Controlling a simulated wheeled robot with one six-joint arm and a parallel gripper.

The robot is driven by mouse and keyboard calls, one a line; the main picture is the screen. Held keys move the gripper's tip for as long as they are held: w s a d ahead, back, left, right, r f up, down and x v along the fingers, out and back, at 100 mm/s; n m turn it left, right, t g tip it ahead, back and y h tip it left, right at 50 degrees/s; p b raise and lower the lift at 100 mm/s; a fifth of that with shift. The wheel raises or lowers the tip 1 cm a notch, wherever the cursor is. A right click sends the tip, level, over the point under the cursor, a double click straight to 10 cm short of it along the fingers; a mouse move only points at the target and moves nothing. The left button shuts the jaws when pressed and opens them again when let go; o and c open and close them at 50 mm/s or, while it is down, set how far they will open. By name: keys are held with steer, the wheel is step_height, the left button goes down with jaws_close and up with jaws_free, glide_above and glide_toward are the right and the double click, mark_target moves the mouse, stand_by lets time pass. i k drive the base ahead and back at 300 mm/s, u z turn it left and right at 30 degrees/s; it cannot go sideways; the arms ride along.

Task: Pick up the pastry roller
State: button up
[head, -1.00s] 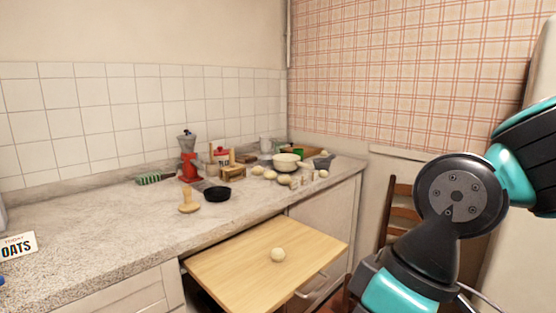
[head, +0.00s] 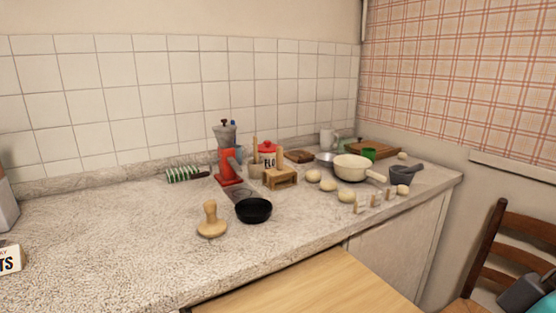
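A pale wooden tool (head: 211,222) stands on the worktop near its front edge, left of the black pan. It has an upright knobbed handle over a wide rounded base. It may be the pastry roller, but it is too small to be sure. A green and white striped tool (head: 183,174) with a dark handle lies near the back tiles and could also be a roller. My gripper is out of view; only a bit of my arm shows at the lower right edge.
A black pan (head: 254,210), a red grinder (head: 229,165) and a small wooden stand (head: 280,178) are nearby. Several dough balls and a cream pot (head: 350,167) lie to the right. A wooden pull-out board (head: 318,290) is below; a chair (head: 497,245) stands right. The worktop's left is mostly clear.

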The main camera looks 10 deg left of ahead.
mark_target(280, 169)
steer(key=u, duration=0.45)
steer(key=i, duration=0.65)
steer(key=u, duration=0.65)
